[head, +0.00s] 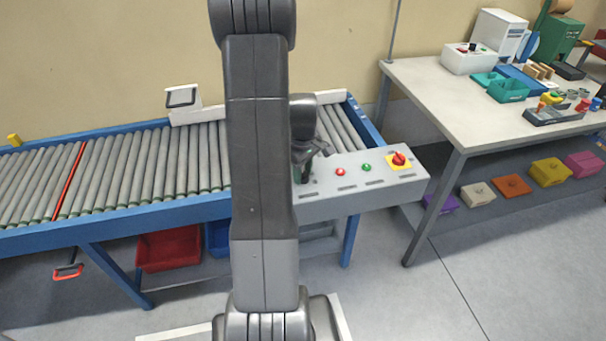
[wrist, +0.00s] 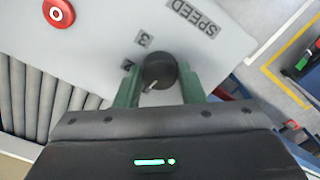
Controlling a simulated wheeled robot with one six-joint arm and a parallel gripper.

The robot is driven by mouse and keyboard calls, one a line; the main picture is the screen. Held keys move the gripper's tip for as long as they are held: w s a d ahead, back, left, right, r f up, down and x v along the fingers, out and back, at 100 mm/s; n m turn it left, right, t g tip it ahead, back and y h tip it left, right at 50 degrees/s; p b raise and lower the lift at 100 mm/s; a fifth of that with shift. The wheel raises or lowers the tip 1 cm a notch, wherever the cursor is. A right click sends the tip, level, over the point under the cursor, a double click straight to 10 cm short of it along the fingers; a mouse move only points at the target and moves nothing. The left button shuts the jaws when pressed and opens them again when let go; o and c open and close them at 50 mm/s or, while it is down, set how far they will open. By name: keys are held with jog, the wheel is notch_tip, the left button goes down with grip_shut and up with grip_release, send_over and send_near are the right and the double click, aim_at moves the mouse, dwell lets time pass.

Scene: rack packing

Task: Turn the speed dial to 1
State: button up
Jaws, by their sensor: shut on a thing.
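The speed dial (wrist: 159,69) is a round black knob on the grey control panel, near the printed word SPEED. The labels 3 and 2 show beside it in the wrist view; no label 1 is visible. Its white pointer mark aims toward the lower left of the wrist view, past the 2, toward the area covered by my gripper. My gripper (wrist: 161,82) has its green fingers on either side of the knob and is shut on it. In the head view my gripper (head: 304,168) is over the left end of the control panel (head: 330,205), and the dial is hidden.
A red button (head: 340,172), a green button (head: 366,167) and a red rotary switch on a yellow plate (head: 399,159) lie right of my gripper. The red button marked O also shows in the wrist view (wrist: 58,13). The roller conveyor (head: 120,170) runs to the left.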

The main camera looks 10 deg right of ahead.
aim_at(303, 174)
jog(key=shift+w+n, duration=0.1)
jog(key=shift+n, duration=0.6)
jog(key=o, duration=1)
notch_tip(303, 174, up, 14)
jog(key=b, duration=0.1)
jog(key=shift+f, duration=0.2)
notch_tip(303, 174, down, 14)
jog(key=shift+r, duration=0.15)
